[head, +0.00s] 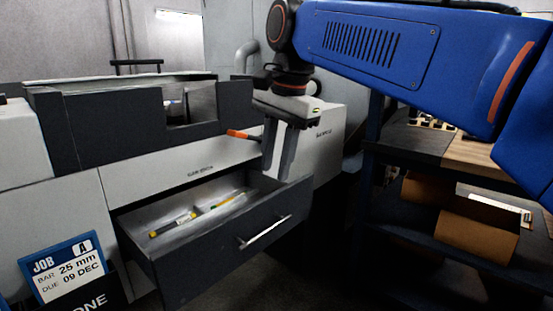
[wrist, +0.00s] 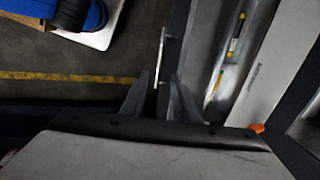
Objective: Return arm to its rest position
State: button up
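My gripper (head: 277,172) hangs from my blue arm, fingers pointing down, above the right end of an open drawer (head: 165,263). The fingers stand apart with nothing between them. In the wrist view, a gap shows between the fingertips (wrist: 160,76), and the drawer's bar handle (wrist: 161,57) lies beyond that gap. The handle (head: 265,232) also shows on the drawer front in the head view, below the gripper and apart from it. Tools with yellow parts (head: 173,225) lie inside the drawer; they also show in the wrist view (wrist: 232,47).
A grey machine (head: 55,215) holds the drawer. An orange-ended tool (head: 241,135) is by the gripper, on the machine's ledge. A dark shelf (head: 405,150) with brown bins (head: 477,232) stands at right. A job card (head: 65,270) is at lower left. Floor lies between.

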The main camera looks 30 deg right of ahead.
jog(key=shift+r, duration=0.3)
dwell(0.4)
jog(key=s+f+n+t, duration=0.1)
jog(key=f+n, duration=0.3)
jog(key=f, duration=0.5)
jog(key=s+f+n+t, duration=0.1)
jog(key=s+f+n, duration=0.3)
jog(key=f, duration=0.5)
jog(key=s+f+n, duration=0.3)
jog(key=f+n, duration=0.3)
jog(key=f, duration=0.4)
jog(key=shift+s+a+t+h, duration=0.2)
jog(key=shift+s+t+h, duration=0.1)
jog(key=shift+t, duration=0.1)
jog(key=shift+d, duration=0.1)
